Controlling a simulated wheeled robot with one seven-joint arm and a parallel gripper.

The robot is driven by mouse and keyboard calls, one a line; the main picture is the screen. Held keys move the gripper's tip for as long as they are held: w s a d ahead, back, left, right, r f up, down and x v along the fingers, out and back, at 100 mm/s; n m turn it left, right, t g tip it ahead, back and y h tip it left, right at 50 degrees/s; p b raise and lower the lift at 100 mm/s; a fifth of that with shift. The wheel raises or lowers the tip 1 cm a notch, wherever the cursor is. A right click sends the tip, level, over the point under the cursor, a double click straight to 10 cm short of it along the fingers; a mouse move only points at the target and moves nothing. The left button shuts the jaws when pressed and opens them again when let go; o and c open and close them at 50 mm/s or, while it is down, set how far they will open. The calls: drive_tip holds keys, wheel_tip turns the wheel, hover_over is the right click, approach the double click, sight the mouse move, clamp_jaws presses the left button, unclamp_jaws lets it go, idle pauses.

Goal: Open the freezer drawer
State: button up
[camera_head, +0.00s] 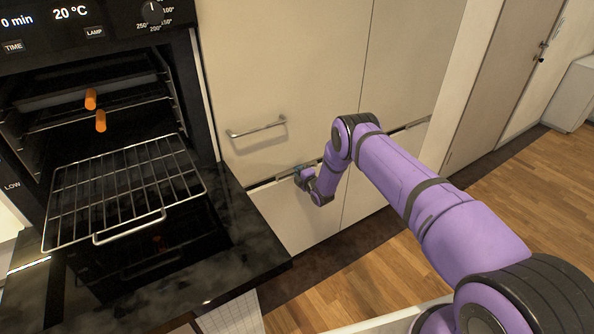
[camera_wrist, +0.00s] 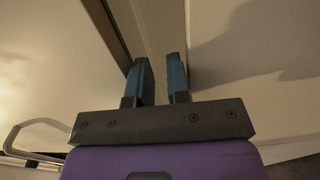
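The freezer drawer is the low cream front (camera_head: 297,216) below a horizontal groove in the cabinet, in the head view. My gripper (camera_head: 300,173) is at the top edge of this front. In the wrist view, my gripper's two blue fingers (camera_wrist: 160,78) stand a small distance apart, one on each side of the pale drawer edge (camera_wrist: 151,35). They appear shut on that edge, though the contact itself is partly hidden. A dark gap runs along the edge beside the left finger. My wrist hides part of the drawer front in the head view.
An oven with a pulled-out wire rack (camera_head: 125,190) and a lowered black door (camera_head: 225,250) stands at left, close to the drawer. A bar handle (camera_head: 257,129) sticks out above the groove. The wooden floor (camera_head: 365,285) in front is clear.

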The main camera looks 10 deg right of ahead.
drive_tip(key=shift+w+a, duration=0.1)
drive_tip(key=shift+w, duration=0.2)
clamp_jaws()
drive_tip(key=shift+s, duration=0.15)
